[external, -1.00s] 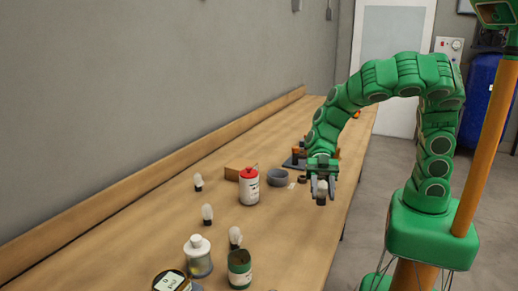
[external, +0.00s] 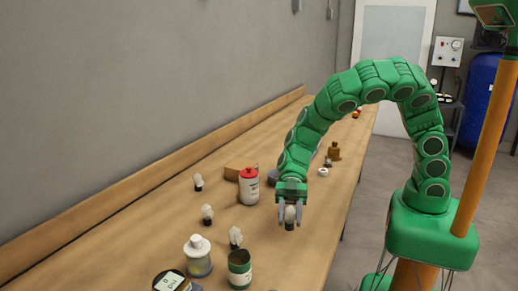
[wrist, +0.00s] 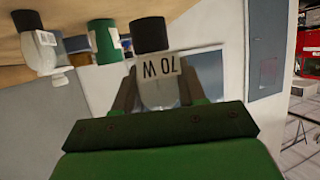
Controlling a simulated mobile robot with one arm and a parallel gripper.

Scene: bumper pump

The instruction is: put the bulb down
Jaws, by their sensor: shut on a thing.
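My gripper (external: 291,212) is shut on a bulb (external: 290,216) with a pale glass and a dark base pointing down. The bulb is over the bench, near its front edge; its gap to the bench top is hard to judge. Three other bulbs stand on the bench: one at the back (external: 198,182), one in the middle (external: 207,214) and one nearer (external: 235,237).
Bench right of the can is clear.

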